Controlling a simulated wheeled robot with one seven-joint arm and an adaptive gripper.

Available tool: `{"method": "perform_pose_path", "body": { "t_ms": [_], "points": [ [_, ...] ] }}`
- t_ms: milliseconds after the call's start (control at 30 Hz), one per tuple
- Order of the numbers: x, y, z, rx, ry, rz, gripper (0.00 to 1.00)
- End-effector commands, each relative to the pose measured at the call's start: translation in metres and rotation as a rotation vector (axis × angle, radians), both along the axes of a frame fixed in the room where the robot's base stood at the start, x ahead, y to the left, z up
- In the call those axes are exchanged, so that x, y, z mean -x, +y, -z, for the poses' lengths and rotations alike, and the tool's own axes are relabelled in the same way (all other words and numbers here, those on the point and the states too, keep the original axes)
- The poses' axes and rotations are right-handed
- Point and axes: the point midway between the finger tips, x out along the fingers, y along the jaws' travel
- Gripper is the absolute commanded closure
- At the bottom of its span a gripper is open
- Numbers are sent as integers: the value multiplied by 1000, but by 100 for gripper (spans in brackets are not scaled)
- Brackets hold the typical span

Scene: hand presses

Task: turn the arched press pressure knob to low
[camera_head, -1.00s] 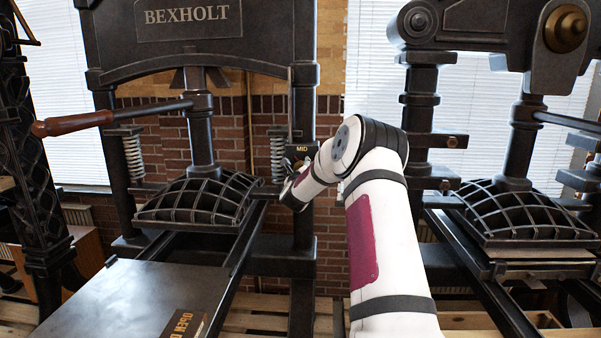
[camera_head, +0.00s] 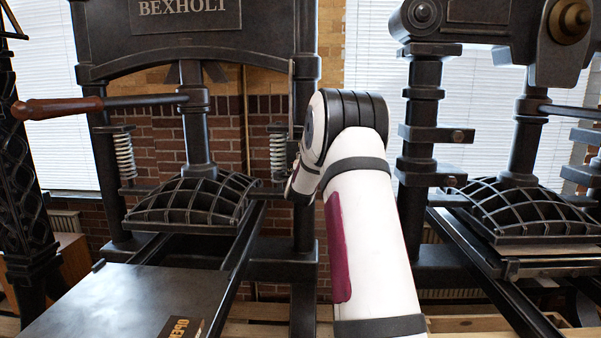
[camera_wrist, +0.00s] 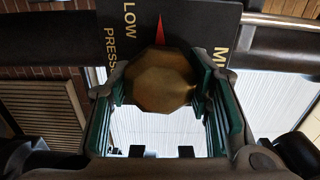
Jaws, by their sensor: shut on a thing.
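The arched press (camera_head: 190,60) with the BEXHOLT plate stands left of my arm in the head view. In the wrist view, its brass faceted pressure knob (camera_wrist: 160,75) sits between the green-padded fingers of my gripper (camera_wrist: 166,88), which is shut on it. Behind it is a dark dial plate (camera_wrist: 195,28) with LOW at left, part of PRESSURE below it, and a cut-off word starting with M at right. A red pointer shows above the knob, between LOW and the M word. In the head view my arm hides the knob, plate and fingers.
A wooden-handled lever (camera_head: 58,107) sticks out left from the arched press. A second press (camera_head: 520,130) stands right of my arm. The flat bed (camera_head: 130,300) of the arched press reaches toward me. A brick wall and window blinds are behind.

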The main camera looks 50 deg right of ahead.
Motion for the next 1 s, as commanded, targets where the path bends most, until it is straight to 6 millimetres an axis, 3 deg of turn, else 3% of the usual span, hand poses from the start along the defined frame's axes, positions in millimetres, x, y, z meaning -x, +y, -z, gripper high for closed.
{"method": "perform_pose_path", "body": {
  "t_ms": [500,1000],
  "points": [
    [-1,0,3,255,305,0,82],
    [0,0,1,331,395,-1,82]
  ]
}}
